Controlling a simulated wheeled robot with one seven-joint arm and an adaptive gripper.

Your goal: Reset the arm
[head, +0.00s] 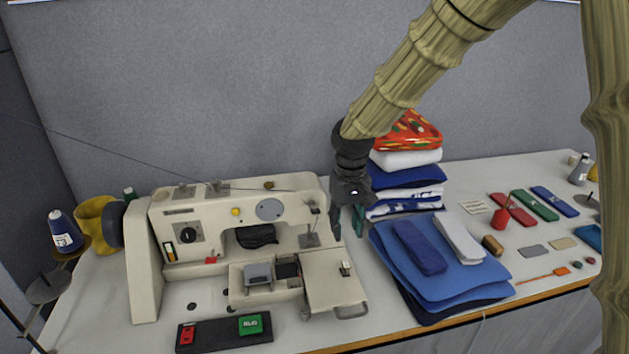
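My arm (395,85) reaches in from the upper right, over the table. My gripper (347,230) points down between the sewing machine (170,230) and the stack of folded cloths (405,178). Its two dark green fingers are apart, with nothing visible between them. The left finger is close to the machine's right end in the picture. Whether it touches the machine cannot be told from this view.
Folded blue cloths (455,280) lie right of the gripper at the table's front. A grey wall panel stands behind.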

